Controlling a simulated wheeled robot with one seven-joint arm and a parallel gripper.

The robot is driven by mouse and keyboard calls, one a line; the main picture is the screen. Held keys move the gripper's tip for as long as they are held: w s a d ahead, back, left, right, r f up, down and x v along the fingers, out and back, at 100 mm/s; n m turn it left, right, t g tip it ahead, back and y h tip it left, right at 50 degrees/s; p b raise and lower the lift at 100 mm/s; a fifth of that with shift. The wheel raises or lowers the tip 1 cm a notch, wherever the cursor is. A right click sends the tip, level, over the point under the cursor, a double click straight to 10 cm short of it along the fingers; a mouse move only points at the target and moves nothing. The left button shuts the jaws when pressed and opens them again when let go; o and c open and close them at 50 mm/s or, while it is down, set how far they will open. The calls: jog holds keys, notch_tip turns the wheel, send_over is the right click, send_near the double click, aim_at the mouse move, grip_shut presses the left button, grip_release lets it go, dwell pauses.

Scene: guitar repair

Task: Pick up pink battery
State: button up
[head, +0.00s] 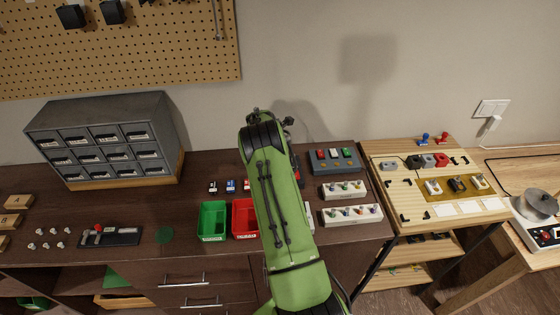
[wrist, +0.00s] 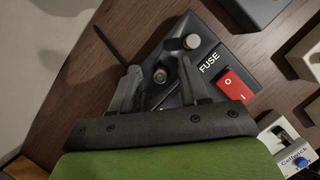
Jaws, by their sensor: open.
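I cannot make out a pink battery in either view. In the wrist view my gripper (wrist: 160,80) is open, its two dark fingers over a black panel marked FUSE. A small round fitting (wrist: 160,74) with a reddish centre shows between the fingers, and a pale-ended cylinder (wrist: 191,42) stands just beyond; I cannot tell what either is. No held object shows between the fingers. In the head view my green arm covers part of the dark bench, and my gripper is hidden behind it.
The fuse panel has a red rocker switch (wrist: 236,84). On the bench are a green bin (head: 212,221), a red bin (head: 243,218), a grey drawer cabinet (head: 105,140) and a panel with coloured switches (head: 335,160). A light wooden board (head: 410,205) stands at right.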

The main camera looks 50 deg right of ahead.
jog(key=shift+a, duration=0.1)
jog(key=shift+c, duration=0.3)
grip_shut()
